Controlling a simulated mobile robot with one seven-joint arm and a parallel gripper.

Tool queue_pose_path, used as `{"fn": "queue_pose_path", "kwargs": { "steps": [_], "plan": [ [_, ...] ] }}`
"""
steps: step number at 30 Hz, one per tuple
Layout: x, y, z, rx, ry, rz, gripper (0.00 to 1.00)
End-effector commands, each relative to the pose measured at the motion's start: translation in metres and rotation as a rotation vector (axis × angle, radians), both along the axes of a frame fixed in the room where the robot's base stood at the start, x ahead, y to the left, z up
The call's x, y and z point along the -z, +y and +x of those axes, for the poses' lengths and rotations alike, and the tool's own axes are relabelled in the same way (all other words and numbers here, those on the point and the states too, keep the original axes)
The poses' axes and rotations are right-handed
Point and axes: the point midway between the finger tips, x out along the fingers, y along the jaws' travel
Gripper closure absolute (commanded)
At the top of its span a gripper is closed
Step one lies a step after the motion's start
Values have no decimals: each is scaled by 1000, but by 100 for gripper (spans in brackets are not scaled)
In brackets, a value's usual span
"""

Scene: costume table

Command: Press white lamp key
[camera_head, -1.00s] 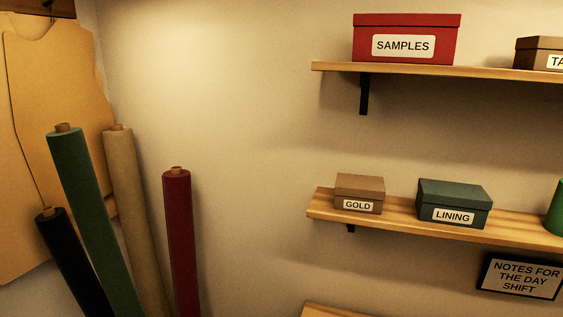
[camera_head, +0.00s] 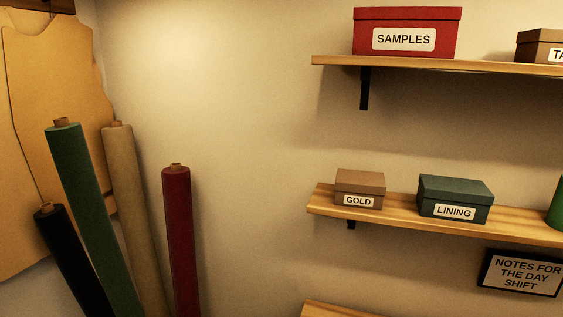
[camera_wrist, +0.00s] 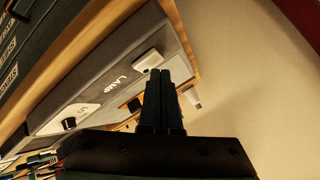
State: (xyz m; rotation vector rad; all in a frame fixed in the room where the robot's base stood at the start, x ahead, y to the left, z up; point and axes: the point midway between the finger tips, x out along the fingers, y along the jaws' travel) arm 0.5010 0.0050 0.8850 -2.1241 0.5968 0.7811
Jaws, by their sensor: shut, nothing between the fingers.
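In the wrist view, a grey panel (camera_wrist: 95,62) runs slanted across the left, with the word LAMP printed on it. A white key (camera_wrist: 148,60) stands out from the panel just past the LAMP print. My gripper (camera_wrist: 162,72) is shut and empty, with its fingertips right beside the lower right of the white key. I cannot tell whether they touch it. The fingers hide part of the panel's edge. Neither the panel nor my gripper shows in the head view.
A second white piece (camera_wrist: 68,118) sits lower on the panel, and an orange part (camera_wrist: 135,104) shows beside the fingers. In the head view, fabric rolls (camera_head: 181,240) lean at left. Shelves hold a red SAMPLES box (camera_head: 407,32), a GOLD box (camera_head: 360,183) and a LINING box (camera_head: 455,192).

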Motion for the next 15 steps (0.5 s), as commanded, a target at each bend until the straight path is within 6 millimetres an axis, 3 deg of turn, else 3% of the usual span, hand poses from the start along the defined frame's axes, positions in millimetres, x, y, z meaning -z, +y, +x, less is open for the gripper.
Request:
{"fn": "queue_pose_path", "kwargs": {
  "steps": [15],
  "plan": [
    [6, 0, 0, 0, 0, 0, 100]
  ]
}}
